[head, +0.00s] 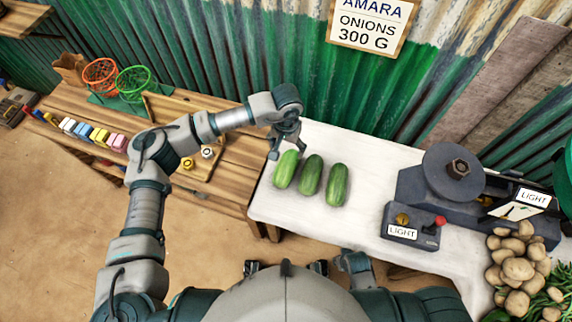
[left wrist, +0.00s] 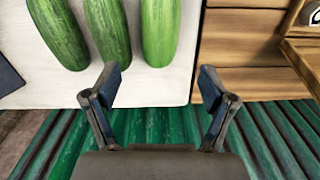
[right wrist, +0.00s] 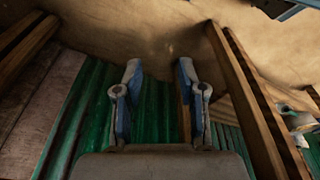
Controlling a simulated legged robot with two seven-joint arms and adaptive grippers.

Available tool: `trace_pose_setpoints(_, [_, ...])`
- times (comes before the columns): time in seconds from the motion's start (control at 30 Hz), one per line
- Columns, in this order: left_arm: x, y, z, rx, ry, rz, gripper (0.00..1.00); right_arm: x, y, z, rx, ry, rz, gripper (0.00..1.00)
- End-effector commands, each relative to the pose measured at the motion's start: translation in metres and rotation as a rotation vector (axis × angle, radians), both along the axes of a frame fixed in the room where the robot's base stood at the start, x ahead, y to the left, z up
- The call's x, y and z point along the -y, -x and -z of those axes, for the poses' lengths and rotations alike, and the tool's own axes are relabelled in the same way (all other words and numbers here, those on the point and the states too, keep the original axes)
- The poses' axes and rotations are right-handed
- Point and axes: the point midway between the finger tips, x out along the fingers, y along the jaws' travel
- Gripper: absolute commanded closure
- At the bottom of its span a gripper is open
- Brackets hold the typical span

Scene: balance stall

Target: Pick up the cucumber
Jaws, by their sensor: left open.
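Three green cucumbers lie side by side on a white-covered table: a left one (head: 287,169), a middle one (head: 310,175) and a right one (head: 337,185). My left gripper (head: 287,152) is open and empty at the far end of the left cucumber. In the left wrist view that cucumber (left wrist: 160,32) lies ahead of the open fingers (left wrist: 160,88), apart from them. The middle cucumber (left wrist: 108,35) and the right one (left wrist: 57,32) also show there. My right gripper (right wrist: 160,75) is open and empty, away from the cucumbers.
A dark scale (head: 455,172) and a box labelled LIGHT (head: 410,228) stand right of the cucumbers. Potatoes (head: 515,270) are heaped at the far right. A wooden bench (head: 215,135) adjoins on the left. A corrugated wall (head: 270,60) rises close behind my left gripper.

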Motion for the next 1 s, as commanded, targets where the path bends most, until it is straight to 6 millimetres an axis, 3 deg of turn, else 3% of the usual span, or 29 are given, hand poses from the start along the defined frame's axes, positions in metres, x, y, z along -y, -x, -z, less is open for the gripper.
trace_pose_setpoints(0.1, [0.000, 0.000, 0.032, -0.006, 0.002, -0.002, 0.17, 0.000, -0.001, -0.002, 0.001, 0.000, 0.000, 0.60])
trace_pose_setpoints(0.3, [0.001, 0.001, 0.073, -0.006, 0.003, -0.001, 0.17, 0.000, -0.001, -0.006, 0.001, 0.000, 0.001, 0.60])
trace_pose_setpoints(0.63, [0.001, -0.001, 0.098, -0.004, 0.005, -0.003, 0.17, 0.000, -0.002, -0.007, 0.000, 0.000, 0.001, 0.60])
trace_pose_setpoints(0.83, [0.000, -0.004, 0.130, -0.006, 0.005, -0.003, 0.17, 0.000, -0.002, -0.006, -0.003, 0.000, 0.001, 0.60])
trace_pose_setpoints(1.0, [-0.001, -0.005, 0.141, -0.003, 0.005, -0.002, 0.17, -0.001, -0.004, -0.013, 0.005, -0.001, 0.002, 0.60])
